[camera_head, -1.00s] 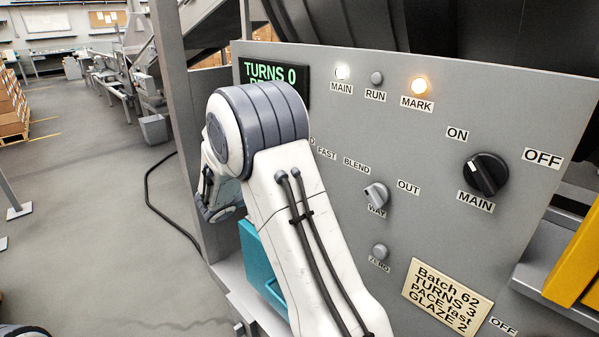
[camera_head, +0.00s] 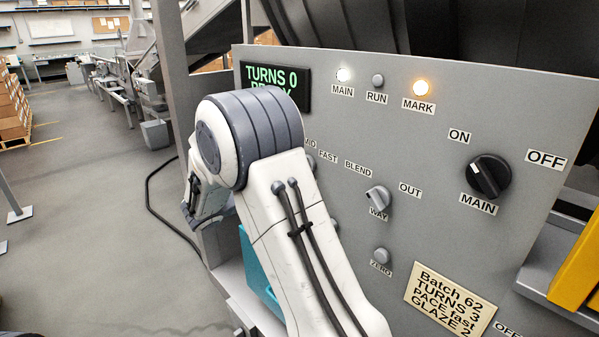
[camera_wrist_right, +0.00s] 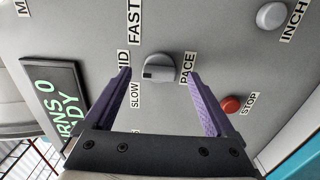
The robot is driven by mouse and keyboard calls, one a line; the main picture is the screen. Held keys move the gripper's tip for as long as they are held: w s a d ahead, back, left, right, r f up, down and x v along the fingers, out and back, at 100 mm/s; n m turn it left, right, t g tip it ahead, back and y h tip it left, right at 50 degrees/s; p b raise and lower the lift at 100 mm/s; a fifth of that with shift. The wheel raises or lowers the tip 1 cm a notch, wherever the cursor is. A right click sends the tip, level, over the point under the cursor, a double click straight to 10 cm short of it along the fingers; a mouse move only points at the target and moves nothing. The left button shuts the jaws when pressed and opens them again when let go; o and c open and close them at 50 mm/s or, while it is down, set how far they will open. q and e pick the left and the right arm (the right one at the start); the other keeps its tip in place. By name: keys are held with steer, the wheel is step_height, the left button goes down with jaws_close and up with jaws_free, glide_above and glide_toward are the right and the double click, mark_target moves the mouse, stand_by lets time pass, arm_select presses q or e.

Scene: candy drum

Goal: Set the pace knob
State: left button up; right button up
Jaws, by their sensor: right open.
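The pace knob (camera_wrist_right: 160,68) is a grey round knob on the panel in the right wrist view, with the labels SLOW, MID, FAST and PACE around it. A dark mark on it faces left, toward the SLOW and MID side; its exact setting is unclear. My right gripper (camera_wrist_right: 158,77) is open, its two purple fingers on either side of the knob with gaps; contact cannot be told. In the head view, my white right arm hides most of this area; a knob edge (camera_head: 311,161) shows beside it. The batch card (camera_head: 450,298) reads TURNS 3, PACE fast, GLAZE 2.
The grey panel carries a lit display (camera_head: 275,82), a WAY knob (camera_head: 379,197), a ZERO button (camera_head: 382,256) and a black MAIN switch (camera_head: 488,176). The MAIN and MARK lamps are lit. A red STOP button (camera_wrist_right: 231,105) and an INCH button (camera_wrist_right: 271,15) sit near the right gripper.

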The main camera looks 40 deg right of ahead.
steer(key=a+b, duration=0.1)
steer(key=a, duration=0.6)
steer(key=shift+s+a, duration=0.25)
steer(key=shift+a, duration=0.05)
